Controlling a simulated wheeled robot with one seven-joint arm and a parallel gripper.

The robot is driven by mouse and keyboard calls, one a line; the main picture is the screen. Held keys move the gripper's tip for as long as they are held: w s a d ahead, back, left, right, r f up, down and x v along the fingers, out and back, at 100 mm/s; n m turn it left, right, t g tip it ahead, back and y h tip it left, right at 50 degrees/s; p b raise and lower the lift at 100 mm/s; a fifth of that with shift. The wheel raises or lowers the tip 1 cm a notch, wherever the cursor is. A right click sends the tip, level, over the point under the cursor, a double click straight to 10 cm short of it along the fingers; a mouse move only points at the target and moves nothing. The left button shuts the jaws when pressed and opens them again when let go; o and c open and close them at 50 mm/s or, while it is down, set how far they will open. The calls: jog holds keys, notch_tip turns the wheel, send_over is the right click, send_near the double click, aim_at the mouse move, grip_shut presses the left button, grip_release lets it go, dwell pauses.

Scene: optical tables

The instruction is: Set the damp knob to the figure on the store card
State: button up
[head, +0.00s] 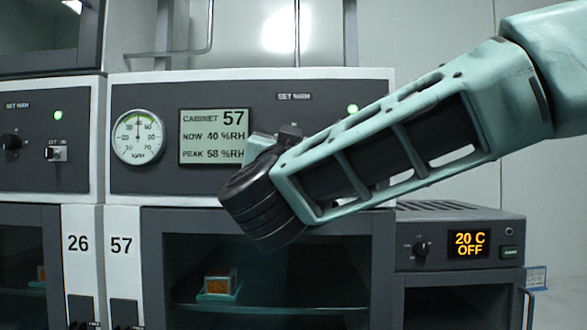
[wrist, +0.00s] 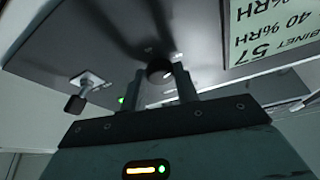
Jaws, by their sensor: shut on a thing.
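The damp knob (wrist: 160,70) shows in the wrist view as a dark round knob on the grey panel of cabinet 57. My gripper (wrist: 164,80) is shut on it, one finger on each side. In the head view my gripper (head: 273,142) is at the panel, below the "SET %RH" label, and my wrist hides the knob and its scale. The display (head: 213,136) reads cabinet 57, now 40 %RH, peak 58 %RH. A small white and blue card (head: 536,278) hangs at the far right, too small to read; I cannot tell if it is the store card.
A round %RH gauge (head: 138,137) is left of the display. A toggle switch (wrist: 83,100) stands out from the panel near my gripper. Cabinet 26's knob (head: 11,142) is at far left.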

jog(key=shift+a+m+g+h+b, duration=0.1)
jog(key=shift+m+g+h+b, duration=0.2)
jog(key=shift+m+h+b, duration=0.7)
jog(key=shift+a+m+g+h+b, duration=0.1)
jog(key=shift+m+g+h+b, duration=0.15)
jog(key=shift+m, duration=1.45)
jog(key=o, duration=1)
jog(key=shift+r, duration=0.1)
jog(key=shift+c, duration=0.2)
jog(key=b+v, duration=0.3)
jog(key=v, duration=1.4)
jog(key=shift+s+b, duration=0.25)
jog(key=shift+b, duration=0.1)
jog(key=shift+w+a, duration=0.1)
